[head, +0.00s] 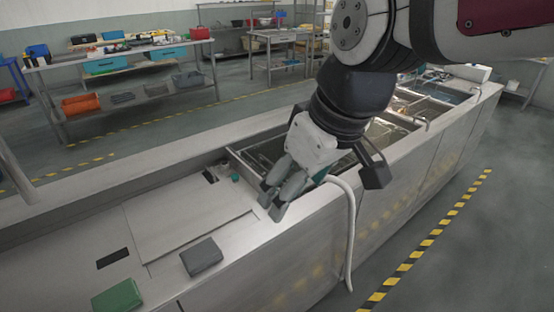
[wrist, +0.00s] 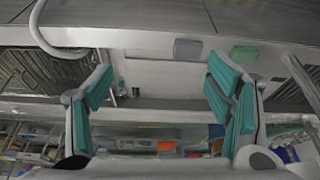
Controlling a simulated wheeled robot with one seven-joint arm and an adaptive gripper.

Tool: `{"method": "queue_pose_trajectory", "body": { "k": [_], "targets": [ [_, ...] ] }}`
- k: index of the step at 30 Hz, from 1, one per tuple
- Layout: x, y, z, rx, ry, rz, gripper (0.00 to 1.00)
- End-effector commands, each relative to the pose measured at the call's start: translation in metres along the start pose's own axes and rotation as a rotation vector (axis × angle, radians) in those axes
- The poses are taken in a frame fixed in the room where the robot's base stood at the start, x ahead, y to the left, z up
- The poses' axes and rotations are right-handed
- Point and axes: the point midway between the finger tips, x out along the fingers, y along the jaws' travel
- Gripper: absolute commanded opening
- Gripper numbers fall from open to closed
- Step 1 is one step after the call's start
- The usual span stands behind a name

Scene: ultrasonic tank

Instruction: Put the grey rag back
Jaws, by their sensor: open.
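The grey rag (head: 202,257) looks like a flat folded grey pad. It lies on the metal counter top (head: 185,215) near its front edge, in the lower left of the head view. It also shows in the wrist view (wrist: 187,49), above and beyond the gap between the fingers. My gripper (head: 270,206) is open and empty, over the counter to the right of the rag and clear of it. In the wrist view its two teal-padded fingers (wrist: 162,86) stand wide apart with nothing between them.
A green pad (head: 118,296) lies left of the rag. Open tank basins (head: 262,152) and a pale hose (head: 350,225) are near my gripper on the right. Dark slots (head: 113,259) mark the counter. Shelves with bins (head: 80,104) stand behind, across open floor.

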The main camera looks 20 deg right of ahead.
Motion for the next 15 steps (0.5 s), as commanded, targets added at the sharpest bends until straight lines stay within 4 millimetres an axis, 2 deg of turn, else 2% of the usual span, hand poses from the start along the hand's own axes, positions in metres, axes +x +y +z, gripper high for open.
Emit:
{"method": "queue_pose_trajectory", "body": {
  "k": [3, 6, 10, 15],
  "targets": [
    [-0.015, 0.005, 0.028, 0.157, 0.046, 0.073, 0.73],
    [-0.021, 0.006, 0.043, 0.251, 0.071, 0.116, 0.73],
    [-0.024, 0.008, 0.053, 0.313, 0.087, 0.145, 0.73],
    [-0.024, 0.008, 0.055, 0.327, 0.089, 0.15, 0.73]
  ]
}}
